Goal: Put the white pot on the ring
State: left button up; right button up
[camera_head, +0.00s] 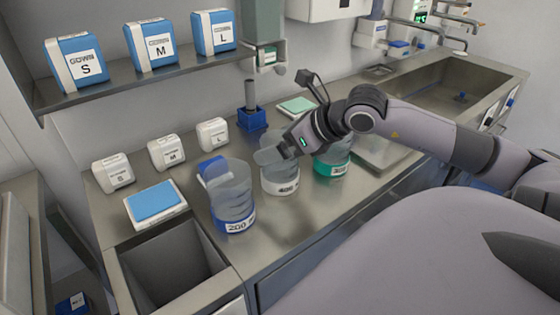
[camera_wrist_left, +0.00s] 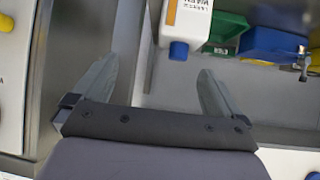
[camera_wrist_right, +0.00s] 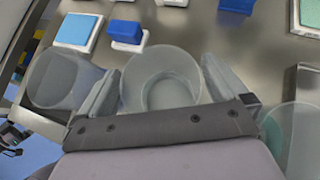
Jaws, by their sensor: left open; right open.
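The white pot (camera_head: 279,182) is a clear beaker with a white band at its base, standing upright on the steel counter between a blue-banded pot and a green-banded pot. My right gripper (camera_head: 275,154) is at its rim in the head view. In the right wrist view the pot (camera_wrist_right: 165,82) opens upward between the two spread fingers of the right gripper (camera_wrist_right: 163,70); I cannot tell if they touch it. My left gripper (camera_wrist_left: 158,76) is open and empty in its wrist view, and out of the head view. I cannot make out a ring.
The blue-banded pot (camera_head: 232,200) stands close on the left, the green-banded pot (camera_head: 333,165) close on the right. A blue pad on a white box (camera_head: 156,204) and small white boxes (camera_head: 167,152) lie left. A sunken bin (camera_head: 170,270) is at front left, a sink (camera_head: 455,88) at right.

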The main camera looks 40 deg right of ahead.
jog(key=shift+x, duration=0.95)
jog(key=c, duration=1.2)
notch_tip(320, 180, up, 20)
jog(key=p, duration=0.4)
